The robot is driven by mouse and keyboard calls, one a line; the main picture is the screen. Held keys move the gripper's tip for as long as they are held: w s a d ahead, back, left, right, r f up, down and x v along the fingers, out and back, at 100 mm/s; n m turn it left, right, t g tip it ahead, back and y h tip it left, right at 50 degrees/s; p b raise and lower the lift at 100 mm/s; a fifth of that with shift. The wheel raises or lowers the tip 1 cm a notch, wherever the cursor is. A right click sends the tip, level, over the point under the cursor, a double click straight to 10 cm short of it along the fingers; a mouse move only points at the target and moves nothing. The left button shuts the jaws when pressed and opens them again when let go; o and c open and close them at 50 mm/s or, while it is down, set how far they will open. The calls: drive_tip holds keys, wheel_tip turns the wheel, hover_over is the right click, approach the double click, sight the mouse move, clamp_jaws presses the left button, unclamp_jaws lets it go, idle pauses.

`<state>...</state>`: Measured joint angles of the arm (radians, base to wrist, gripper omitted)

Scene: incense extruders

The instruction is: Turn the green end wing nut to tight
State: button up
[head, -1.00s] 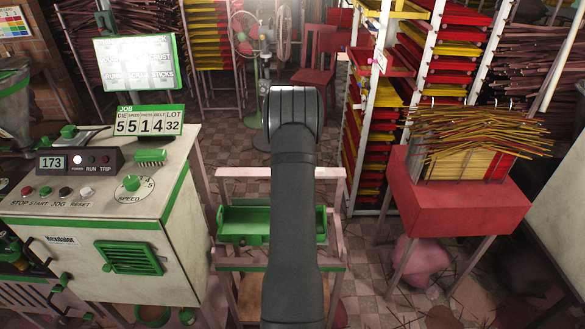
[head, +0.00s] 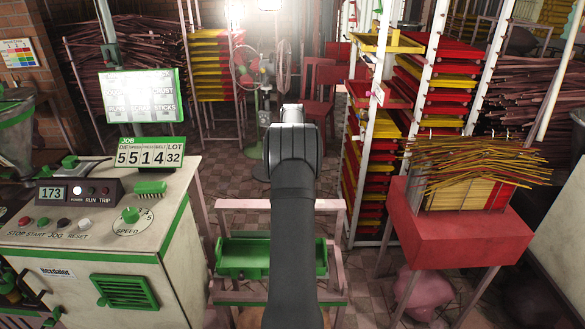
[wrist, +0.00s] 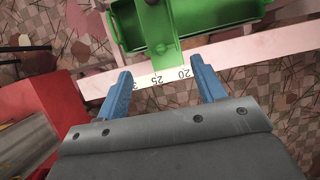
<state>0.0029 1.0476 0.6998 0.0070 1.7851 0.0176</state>
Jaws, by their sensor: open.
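I cannot make out a green wing nut for certain in either view. A green trough (wrist: 205,18) fills the top of the wrist view, with a green tab (wrist: 166,52) reaching down to a white scale strip (wrist: 143,79) marked 20 and 25. The same trough shows in the head view (head: 243,258), on a pale pink stand behind my arm. My gripper (wrist: 161,65) has two blue fingers spread apart with nothing between them. The fingers show on either side of the tab and overlap the strip. My arm hides the gripper in the head view.
A cream machine (head: 95,260) with buttons and a speed knob stands at left. A red table (head: 458,235) bearing incense sticks stands at right. A tall rack of red and yellow trays (head: 420,100) is behind.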

drive_tip(key=shift+v, duration=2.7)
drive_tip(key=shift+f, duration=0.1)
drive_tip(key=x, duration=1.1)
drive_tip(key=shift+s+f, duration=0.2)
drive_tip(key=shift+f, duration=0.15)
